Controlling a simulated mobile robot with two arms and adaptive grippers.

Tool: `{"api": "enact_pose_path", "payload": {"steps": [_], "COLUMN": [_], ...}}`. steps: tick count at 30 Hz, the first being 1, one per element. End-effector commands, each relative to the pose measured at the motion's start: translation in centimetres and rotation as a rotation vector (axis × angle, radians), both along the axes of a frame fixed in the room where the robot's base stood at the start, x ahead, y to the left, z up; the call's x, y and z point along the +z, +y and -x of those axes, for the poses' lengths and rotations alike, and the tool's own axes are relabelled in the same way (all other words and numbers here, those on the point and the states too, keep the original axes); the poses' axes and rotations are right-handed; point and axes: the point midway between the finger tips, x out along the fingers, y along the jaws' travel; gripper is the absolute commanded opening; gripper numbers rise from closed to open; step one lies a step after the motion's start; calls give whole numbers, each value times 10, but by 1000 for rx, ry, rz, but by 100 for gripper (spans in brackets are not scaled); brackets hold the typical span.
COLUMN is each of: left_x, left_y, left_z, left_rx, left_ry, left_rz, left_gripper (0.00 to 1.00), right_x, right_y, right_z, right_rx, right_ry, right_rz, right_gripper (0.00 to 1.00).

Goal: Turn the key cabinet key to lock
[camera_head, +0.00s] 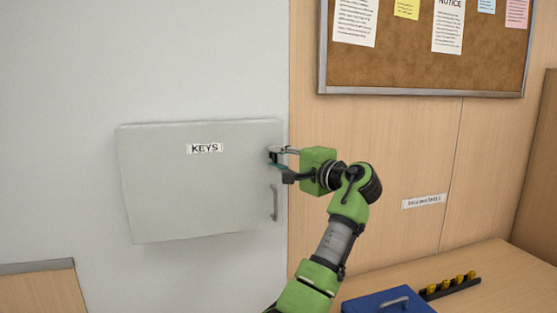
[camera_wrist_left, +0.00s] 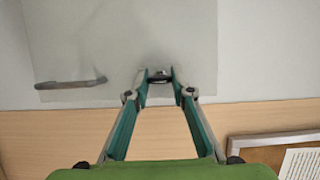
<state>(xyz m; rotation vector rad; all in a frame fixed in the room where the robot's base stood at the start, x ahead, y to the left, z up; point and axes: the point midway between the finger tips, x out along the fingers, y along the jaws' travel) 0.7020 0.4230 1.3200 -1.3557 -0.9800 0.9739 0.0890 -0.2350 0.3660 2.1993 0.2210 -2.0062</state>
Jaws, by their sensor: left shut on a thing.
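A light grey key cabinet (camera_head: 190,195) with a "KEYS" label (camera_head: 205,148) hangs on the wall, its door shut. My left gripper (camera_head: 276,158) is at the upper right edge of the door. In the left wrist view, its two fingers (camera_wrist_left: 160,82) are closed on the small metal key (camera_wrist_left: 160,73) at the lock. The key is mostly hidden between the fingertips, so I cannot tell its angle. The door handle (camera_head: 274,202) is below the gripper in the head view and also shows in the left wrist view (camera_wrist_left: 70,83). My right gripper is not in view.
A cork notice board (camera_head: 420,55) with pinned papers hangs on the wood panel at the upper right. A blue box (camera_head: 388,302) with a handle and a dark rack (camera_head: 450,288) with several yellow pieces are on the counter (camera_head: 500,262) at the lower right.

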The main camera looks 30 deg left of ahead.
Motion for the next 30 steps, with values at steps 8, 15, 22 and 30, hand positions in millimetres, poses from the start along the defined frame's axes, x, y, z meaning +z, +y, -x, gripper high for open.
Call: {"api": "enact_pose_path", "payload": {"steps": [8, 15, 22, 30], "left_x": [-1, 0, 0, -1], "left_y": [0, 0, -4, -50], "left_z": [0, 0, 1, 15], "left_rx": [0, 0, -1, -4], "left_ry": [-1, -1, 0, -1], "left_rz": [3, 1, 1, 2], "left_gripper": [24, 39, 39, 39], "right_x": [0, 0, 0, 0], "right_y": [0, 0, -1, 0], "right_z": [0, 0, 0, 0], "right_rx": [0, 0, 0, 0], "right_ry": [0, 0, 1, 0], "right_rz": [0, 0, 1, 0], "right_gripper": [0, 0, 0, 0]}}
